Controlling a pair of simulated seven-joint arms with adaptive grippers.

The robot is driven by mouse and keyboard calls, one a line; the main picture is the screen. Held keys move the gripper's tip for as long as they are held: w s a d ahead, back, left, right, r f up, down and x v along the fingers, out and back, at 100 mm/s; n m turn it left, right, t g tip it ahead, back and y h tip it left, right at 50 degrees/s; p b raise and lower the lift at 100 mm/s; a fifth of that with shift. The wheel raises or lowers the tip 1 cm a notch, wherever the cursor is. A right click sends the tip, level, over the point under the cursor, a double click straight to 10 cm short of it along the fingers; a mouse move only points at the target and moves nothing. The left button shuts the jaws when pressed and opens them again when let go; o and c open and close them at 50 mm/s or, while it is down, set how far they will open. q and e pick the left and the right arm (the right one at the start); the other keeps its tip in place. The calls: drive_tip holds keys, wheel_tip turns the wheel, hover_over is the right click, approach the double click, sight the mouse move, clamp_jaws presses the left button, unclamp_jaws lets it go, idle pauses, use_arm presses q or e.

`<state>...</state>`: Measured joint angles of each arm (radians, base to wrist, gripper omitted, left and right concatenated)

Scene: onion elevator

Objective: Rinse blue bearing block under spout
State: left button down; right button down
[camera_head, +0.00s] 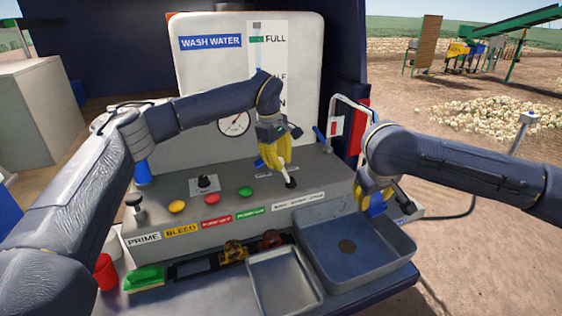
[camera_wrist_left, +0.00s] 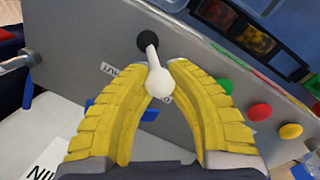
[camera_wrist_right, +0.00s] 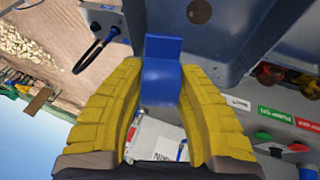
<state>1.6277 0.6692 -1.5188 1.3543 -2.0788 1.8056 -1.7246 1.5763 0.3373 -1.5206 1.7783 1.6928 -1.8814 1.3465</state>
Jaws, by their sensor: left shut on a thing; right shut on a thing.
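The blue bearing block (camera_head: 377,206) is in my right gripper (camera_head: 372,194), at the back edge of the grey sink basin (camera_head: 402,270). In the right wrist view the block (camera_wrist_right: 160,78) sits between both yellow fingers. My left gripper (camera_head: 282,162) is shut on a lever on the panel top. In the left wrist view the lever's pale knob (camera_wrist_left: 159,82) is between the fingertips, its black base (camera_wrist_left: 148,40) beyond them. A pale curved pipe (camera_head: 338,98) rises behind the right arm; its outlet is hidden. I see no water stream.
A grey tray (camera_head: 256,293) stands left of the basin. Yellow (camera_head: 176,206), red (camera_head: 213,199) and green (camera_head: 245,191) buttons line the panel. A green-topped sponge (camera_head: 145,277) and red cup (camera_head: 105,272) are at the front left. A wash water tank (camera_head: 205,75) stands behind.

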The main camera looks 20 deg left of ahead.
use_arm(q)
drive_tip(key=c, duration=1.1)
unclamp_jaws()
drive_tip(key=shift+o, duration=0.2)
use_arm(e)
drive_tip(key=shift+r, duration=0.1)
use_arm(q)
wheel_tip(320, 180, up, 12)
drive_tip(key=s+a, duration=0.1)
drive_tip(key=shift+s+a, duration=0.2)
drive_tip(key=shift+a, duration=0.15)
drive_tip(key=shift+f, duration=0.1)
use_arm(e)
drive_tip(key=shift+s, duration=0.1)
drive_tip(key=s, duration=0.7)
drive_tip(key=shift+s, duration=0.4)
